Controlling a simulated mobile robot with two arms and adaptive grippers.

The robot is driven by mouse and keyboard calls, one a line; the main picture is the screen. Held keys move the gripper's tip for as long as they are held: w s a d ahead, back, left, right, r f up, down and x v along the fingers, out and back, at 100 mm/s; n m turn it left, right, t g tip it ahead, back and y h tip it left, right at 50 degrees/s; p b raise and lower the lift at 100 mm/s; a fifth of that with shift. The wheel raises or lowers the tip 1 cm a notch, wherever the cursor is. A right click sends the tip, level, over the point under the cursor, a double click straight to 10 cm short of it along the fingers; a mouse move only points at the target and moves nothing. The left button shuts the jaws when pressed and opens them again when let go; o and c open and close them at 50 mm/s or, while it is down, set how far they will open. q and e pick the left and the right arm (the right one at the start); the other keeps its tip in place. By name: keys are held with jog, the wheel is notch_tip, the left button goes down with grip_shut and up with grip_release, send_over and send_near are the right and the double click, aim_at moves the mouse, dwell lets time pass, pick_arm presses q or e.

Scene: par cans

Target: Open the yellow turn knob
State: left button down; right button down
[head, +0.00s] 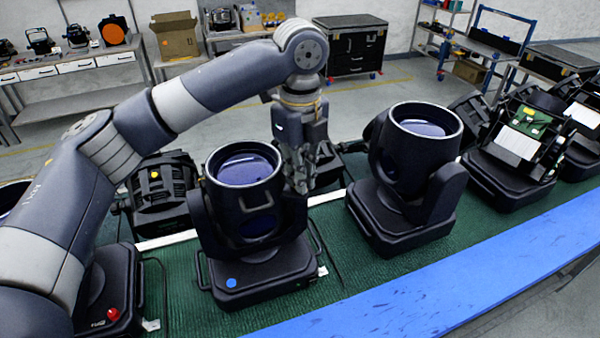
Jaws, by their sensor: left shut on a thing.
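A small yellow round spot (154,174) shows on a black fixture (163,204) behind the row at the left; I cannot tell if it is a turn knob. My left gripper (300,180) points down at the right side of a black par can (243,215) with a dark blue lens. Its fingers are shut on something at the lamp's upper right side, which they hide. No yellow shows between them. This par can stands upright and has a blue dot (231,283) on its base. My right gripper is not in view.
Another upright par can (416,170) stands to the right on the green mat (350,285). An open fixture (515,150) is farther right. A red knob (113,314) is at lower left. A blue strip (450,290) runs along the front edge.

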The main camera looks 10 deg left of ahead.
pick_arm(q)
jog(key=m, duration=0.5)
jog(key=shift+m, duration=0.3)
jog(key=m, duration=0.5)
jog(key=shift+r, duration=0.1)
jog(key=shift+m, duration=0.4)
jog(key=c, duration=1.8)
grip_release()
jog(key=shift+o, duration=0.2)
jog(key=shift+r, duration=0.45)
notch_tip(320, 180, up, 11)
jog(key=shift+s+f, duration=0.1)
